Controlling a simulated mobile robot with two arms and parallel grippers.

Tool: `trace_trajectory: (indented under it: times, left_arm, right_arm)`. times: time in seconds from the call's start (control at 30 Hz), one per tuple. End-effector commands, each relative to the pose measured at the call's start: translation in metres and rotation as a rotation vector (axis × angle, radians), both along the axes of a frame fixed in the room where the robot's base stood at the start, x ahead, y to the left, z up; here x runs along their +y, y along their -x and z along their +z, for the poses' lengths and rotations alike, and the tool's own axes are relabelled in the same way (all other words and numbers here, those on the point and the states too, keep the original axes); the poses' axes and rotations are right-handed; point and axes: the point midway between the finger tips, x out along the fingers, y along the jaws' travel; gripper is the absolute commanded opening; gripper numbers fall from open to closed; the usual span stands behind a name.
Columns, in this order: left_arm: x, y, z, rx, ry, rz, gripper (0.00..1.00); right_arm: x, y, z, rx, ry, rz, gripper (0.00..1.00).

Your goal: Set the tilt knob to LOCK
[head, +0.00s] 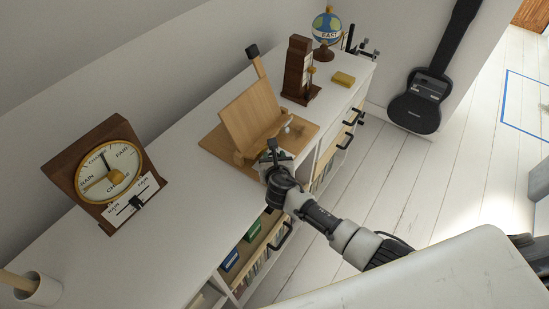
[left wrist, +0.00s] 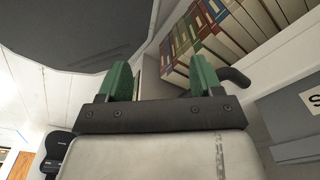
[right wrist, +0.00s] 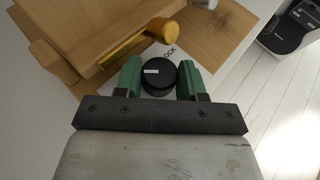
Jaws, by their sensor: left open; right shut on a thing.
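The tilt knob (right wrist: 160,76) is a round black knob with a short white mark pointing left in the right wrist view. Part of a printed label, "OCK" (right wrist: 170,51), shows just beyond it; the mark does not point at this label. My right gripper (right wrist: 158,84) has its green fingers on both sides of the knob and is shut on it. In the head view my right gripper (head: 272,158) is at the front corner of the wooden tilting stand (head: 250,112) and hides the knob. My left gripper (left wrist: 157,82) is open and empty, near a bookshelf.
The stand's wooden base (head: 218,143) lies on a white cabinet top (head: 172,135). A barometer-like dial (head: 108,170) is at left; a dark wooden instrument (head: 299,72), yellow block (head: 343,78) and globe (head: 327,27) are behind. Books (left wrist: 190,42) and a dark handle (left wrist: 235,78) are near my left gripper.

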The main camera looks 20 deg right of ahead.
Motion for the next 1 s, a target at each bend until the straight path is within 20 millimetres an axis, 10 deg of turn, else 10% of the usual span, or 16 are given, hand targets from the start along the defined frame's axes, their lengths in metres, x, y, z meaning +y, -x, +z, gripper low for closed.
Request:
trace_trajectory:
  times: [0.07, 0.1, 0.17, 0.57, 1.0]
  left_arm:
    - [0.0, 0.0, 0.0, 0.0, 0.0, 0.0, 0.65]
    - [0.0, 0.0, 0.0, 0.0, 0.0, 0.0, 0.65]
    - [0.0, 0.0, 0.0, 0.0, 0.0, 0.0, 0.65]
    - [-0.001, 0.0, 0.002, -0.001, 0.001, 0.001, 0.65]
    - [-0.001, -0.001, 0.007, -0.002, 0.001, 0.002, 0.65]
  right_arm:
    - [0.0, 0.0, -0.001, 0.0, 0.001, 0.0, 0.16]
    - [0.0, 0.0, -0.001, 0.0, 0.001, 0.001, 0.43]
    - [0.0, 0.0, -0.001, 0.0, 0.001, 0.001, 0.5]
    - [0.001, 0.009, 0.003, 0.001, 0.0, 0.003, 0.5]
    - [0.015, 0.079, 0.032, 0.002, -0.001, 0.004, 0.5]
